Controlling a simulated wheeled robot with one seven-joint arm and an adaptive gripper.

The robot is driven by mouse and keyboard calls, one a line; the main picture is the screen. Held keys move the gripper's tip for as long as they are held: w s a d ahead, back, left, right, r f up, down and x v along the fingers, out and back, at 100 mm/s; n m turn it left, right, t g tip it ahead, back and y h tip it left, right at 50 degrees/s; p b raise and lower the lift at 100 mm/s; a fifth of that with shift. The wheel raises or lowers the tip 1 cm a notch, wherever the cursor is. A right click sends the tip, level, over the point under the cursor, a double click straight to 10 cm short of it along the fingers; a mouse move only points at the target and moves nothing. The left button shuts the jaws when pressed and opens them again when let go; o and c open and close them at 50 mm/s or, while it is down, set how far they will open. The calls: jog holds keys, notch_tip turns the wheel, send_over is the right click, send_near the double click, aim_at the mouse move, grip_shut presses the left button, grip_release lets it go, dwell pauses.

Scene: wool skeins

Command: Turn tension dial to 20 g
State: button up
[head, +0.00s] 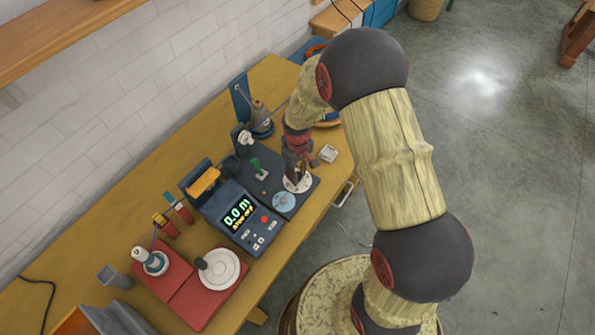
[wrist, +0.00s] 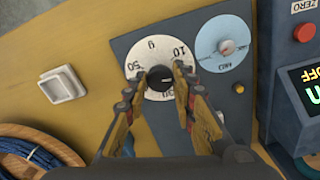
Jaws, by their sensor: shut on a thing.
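The tension dial (wrist: 160,52) is a white round plate with a black knob (wrist: 159,77) at its centre, set on a dark panel. The marks g, 10 and 50 can be read on it; the lower marks are partly covered by my fingers. My gripper (wrist: 160,79) is shut on the knob, one finger on each side. Where the knob points is too small to tell. In the head view, my gripper (head: 297,173) is over the dial (head: 296,186), hiding its knob.
A light blue gauge (wrist: 222,42) sits right beside the dial. A console with a green display (head: 238,215) and a red button (wrist: 304,32) adjoins the panel. A small white square switch (wrist: 63,86) and a basket (wrist: 32,148) with blue strands lie to the left in the wrist view.

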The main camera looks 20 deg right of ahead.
jog(key=shift+m+p, duration=0.55)
jog(key=shift+m, duration=1.55)
jog(key=o, duration=1.2)
jog(key=shift+c, duration=0.2)
jog(key=shift+r, duration=0.1)
notch_tip(320, 180, up, 12)
